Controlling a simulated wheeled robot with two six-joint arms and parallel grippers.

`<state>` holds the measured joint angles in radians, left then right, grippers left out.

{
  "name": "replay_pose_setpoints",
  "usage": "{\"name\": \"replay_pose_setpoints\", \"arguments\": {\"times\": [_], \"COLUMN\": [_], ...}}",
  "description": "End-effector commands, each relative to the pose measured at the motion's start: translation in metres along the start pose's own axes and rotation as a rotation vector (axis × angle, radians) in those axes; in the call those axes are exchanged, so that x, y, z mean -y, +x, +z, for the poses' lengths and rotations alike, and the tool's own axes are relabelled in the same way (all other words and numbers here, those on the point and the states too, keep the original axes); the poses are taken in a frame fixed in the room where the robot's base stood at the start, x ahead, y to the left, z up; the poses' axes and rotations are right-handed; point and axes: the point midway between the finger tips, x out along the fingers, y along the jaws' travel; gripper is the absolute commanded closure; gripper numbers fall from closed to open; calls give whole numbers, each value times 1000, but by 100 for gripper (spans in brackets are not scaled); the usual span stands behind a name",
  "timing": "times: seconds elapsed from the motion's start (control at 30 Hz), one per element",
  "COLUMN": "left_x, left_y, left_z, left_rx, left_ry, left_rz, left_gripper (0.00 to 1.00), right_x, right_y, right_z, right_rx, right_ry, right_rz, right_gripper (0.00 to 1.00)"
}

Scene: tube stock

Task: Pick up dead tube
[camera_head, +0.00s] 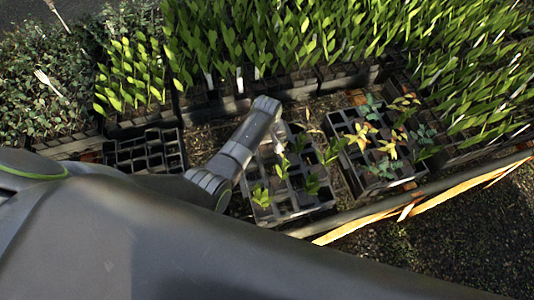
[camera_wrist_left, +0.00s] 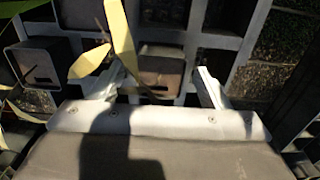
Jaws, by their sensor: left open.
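My left gripper (camera_head: 284,140) reaches down over the middle seedling tray (camera_head: 290,212), its fingers small and partly hidden in the head view. In the left wrist view the gripper (camera_wrist_left: 163,85) is open, with one finger on each side of a square dark tube (camera_wrist_left: 162,68). Yellow leaves (camera_wrist_left: 120,35) rise by the left finger, in front of that tube's left side; I cannot tell for sure which tube they root in. In the head view, yellow-leaved plants (camera_head: 362,138) stand in the right tray (camera_head: 357,188). My right gripper is not in view.
Another square tube (camera_wrist_left: 38,62) stands left of the gripper. An empty black tray (camera_head: 145,152) lies to the left in the head view. Dense green seedlings (camera_head: 250,40) fill the back. A wooden-edged rail (camera_head: 420,200) runs along the front right.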

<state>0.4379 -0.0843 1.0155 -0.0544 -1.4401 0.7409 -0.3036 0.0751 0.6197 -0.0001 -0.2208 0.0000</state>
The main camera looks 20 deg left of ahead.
Motion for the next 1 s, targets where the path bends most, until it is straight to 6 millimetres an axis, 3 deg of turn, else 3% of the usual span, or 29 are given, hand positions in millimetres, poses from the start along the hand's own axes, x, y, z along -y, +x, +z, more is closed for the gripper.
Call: {"name": "replay_pose_setpoints", "arguments": {"times": [0.2,0.7,1.0], "left_x": [0,0,0], "left_y": [0,-1,-2], "left_z": [0,-1,-1], "left_rx": [-1,-1,-2], "left_ry": [0,0,0], "left_rz": [0,1,1], "left_gripper": [32,96,96], "right_x": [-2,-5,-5], "right_y": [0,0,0], "right_z": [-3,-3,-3], "right_rx": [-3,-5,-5], "right_ry": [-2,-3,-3], "right_rz": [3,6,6], "right_gripper": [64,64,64]}}
